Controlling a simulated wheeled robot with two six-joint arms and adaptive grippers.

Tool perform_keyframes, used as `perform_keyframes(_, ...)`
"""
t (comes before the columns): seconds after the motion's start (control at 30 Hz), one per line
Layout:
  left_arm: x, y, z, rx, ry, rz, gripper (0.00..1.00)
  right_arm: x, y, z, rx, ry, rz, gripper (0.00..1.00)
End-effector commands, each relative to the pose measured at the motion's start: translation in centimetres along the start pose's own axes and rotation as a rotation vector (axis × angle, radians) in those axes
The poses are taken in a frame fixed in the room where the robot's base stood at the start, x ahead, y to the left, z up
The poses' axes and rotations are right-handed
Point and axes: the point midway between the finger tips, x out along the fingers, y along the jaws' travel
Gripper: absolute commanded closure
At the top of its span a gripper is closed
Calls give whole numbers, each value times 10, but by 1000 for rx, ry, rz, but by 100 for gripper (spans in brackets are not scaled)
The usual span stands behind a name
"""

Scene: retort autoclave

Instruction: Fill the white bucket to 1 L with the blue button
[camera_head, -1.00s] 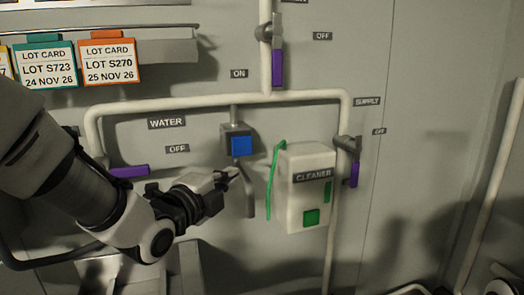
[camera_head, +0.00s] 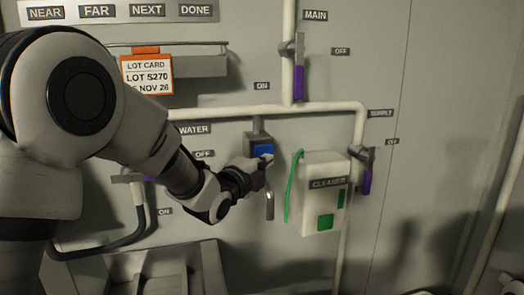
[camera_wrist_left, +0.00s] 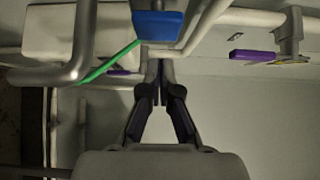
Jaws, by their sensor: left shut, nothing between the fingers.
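The blue button (camera_head: 263,149) is on a small grey box on the water pipe, above a bent metal spout (camera_head: 269,206). My left gripper (camera_head: 266,160) is shut and empty, with its fingertips just at the button's lower edge in the head view. In the left wrist view the closed fingertips (camera_wrist_left: 158,66) point toward the button (camera_wrist_left: 157,25), which shows just beyond them. I cannot tell whether they touch it. The spout also shows in the left wrist view (camera_wrist_left: 76,60). The white bucket is not seen in either view. My right gripper is not in view.
A white cleaner box (camera_head: 320,195) with a green hose and green button hangs to the right, close to the spout. Purple-handled valves (camera_head: 299,82) sit on the white pipes. A grey basin (camera_head: 150,275) is at the lower left, below my arm.

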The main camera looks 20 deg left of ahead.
Motion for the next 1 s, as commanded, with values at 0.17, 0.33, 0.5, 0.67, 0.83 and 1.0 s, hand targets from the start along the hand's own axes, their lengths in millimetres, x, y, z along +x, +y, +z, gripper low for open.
perform_keyframes(0.17, 13, 0, 14, 0, -1, 2, 100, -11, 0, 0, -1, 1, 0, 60)
perform_keyframes(0.33, 14, 1, 15, 1, 0, 1, 100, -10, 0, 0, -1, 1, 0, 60)
perform_keyframes(0.5, 14, 1, 15, 1, 0, 0, 100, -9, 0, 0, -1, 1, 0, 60)
perform_keyframes(0.67, 25, 4, 26, -1, -1, -1, 100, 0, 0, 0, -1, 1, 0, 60)
perform_keyframes(0.83, 30, 2, 31, -1, -2, 2, 100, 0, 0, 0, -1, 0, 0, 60)
perform_keyframes(1.0, 30, 1, 31, -1, -2, 1, 100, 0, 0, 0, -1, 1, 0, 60)
